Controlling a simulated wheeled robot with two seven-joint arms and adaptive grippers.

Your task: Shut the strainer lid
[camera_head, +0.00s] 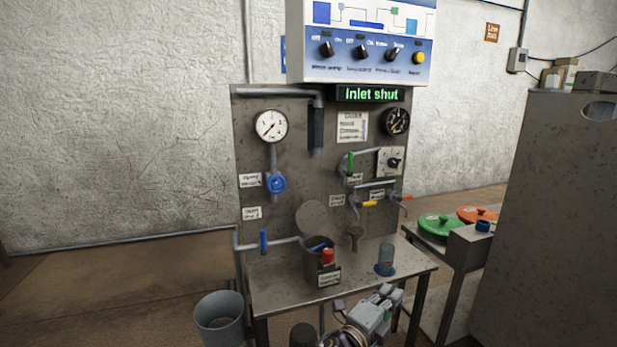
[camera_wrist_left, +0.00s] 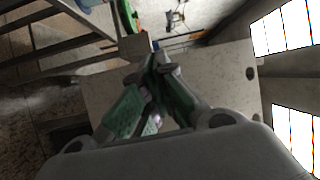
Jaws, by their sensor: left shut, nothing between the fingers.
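The strainer (camera_head: 314,271) is a dark round pot on the metal bench, with a small label in front. Its round grey lid (camera_head: 312,217) stands raised at the back of the pot, so the strainer is open. A blue piece (camera_head: 319,246) lies at its mouth and a red knob-like piece (camera_head: 327,256) is at its front right. My left gripper (camera_head: 388,292) is shut and empty at the front right of the bench, apart from the lid. Its closed fingers also show in the left wrist view (camera_wrist_left: 158,66). My right gripper is in neither view.
A clear cup (camera_head: 386,258) stands on the bench (camera_head: 275,293), right of the strainer. The panel behind carries gauges, valves and a display reading "Inlet shut" (camera_head: 371,94). A grey bucket (camera_head: 219,318) stands at left. Green (camera_head: 438,226) and orange lids lie on the right table.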

